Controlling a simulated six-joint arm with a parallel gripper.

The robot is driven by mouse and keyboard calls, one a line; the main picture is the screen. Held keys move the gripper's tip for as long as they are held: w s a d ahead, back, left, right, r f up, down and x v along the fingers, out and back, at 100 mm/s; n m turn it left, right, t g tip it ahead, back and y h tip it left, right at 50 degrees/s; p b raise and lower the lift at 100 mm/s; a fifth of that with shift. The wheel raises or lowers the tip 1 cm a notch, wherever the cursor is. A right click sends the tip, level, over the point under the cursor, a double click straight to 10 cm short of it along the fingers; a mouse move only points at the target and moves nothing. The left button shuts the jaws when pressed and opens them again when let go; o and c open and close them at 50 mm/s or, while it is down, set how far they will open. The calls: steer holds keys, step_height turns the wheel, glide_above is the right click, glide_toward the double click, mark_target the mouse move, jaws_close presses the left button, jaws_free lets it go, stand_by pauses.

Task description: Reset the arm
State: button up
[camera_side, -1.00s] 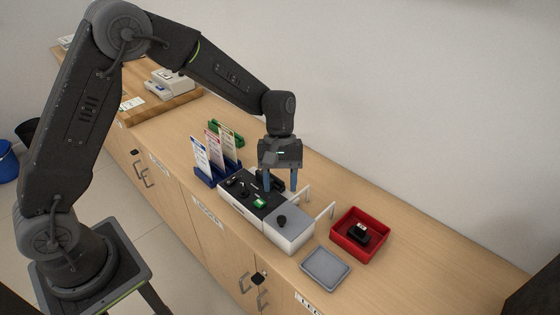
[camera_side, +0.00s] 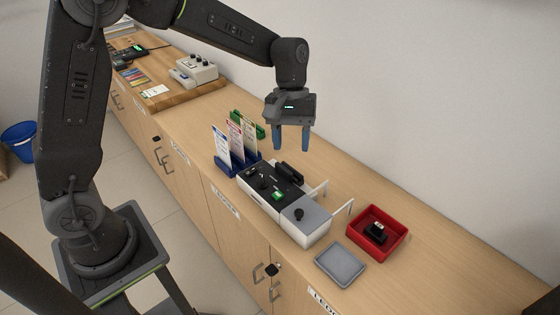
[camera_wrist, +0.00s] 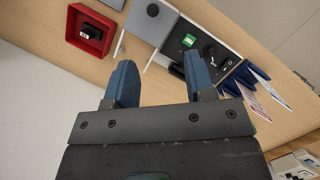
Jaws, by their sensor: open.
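My gripper (camera_side: 292,136) is open and empty, with its two blue fingers pointing down and apart. It hangs in the air above and behind the white and black counter device (camera_side: 264,191), touching nothing. In the wrist view my gripper (camera_wrist: 160,85) shows its spread fingers with only counter and device beyond them. The device (camera_wrist: 225,47) carries a green button, a dark knob and a grey plate at one end.
A red tray (camera_side: 355,241) holding a small black object (camera_side: 376,232) and a grey tray (camera_side: 341,265) lie right of the device. Blue holders with leaflets (camera_side: 236,143) stand left of it. A wall runs behind the counter. Counter space behind the device is clear.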

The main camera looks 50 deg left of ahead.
steer(key=s+a+r+m+t+y, duration=0.1)
steer(key=s+a+r+m+t, duration=0.1)
steer(key=s, duration=0.8)
steer(key=s+a+r+m+t+y, duration=0.1)
steer(key=s+r+m+t, duration=0.4)
steer(key=s, duration=0.5)
step_height(320, 180, up, 2)
steer(key=shift+a+r+m+t+y, duration=0.1)
steer(key=shift+a+m+t+y, duration=0.25)
steer(key=shift+a, duration=0.55)
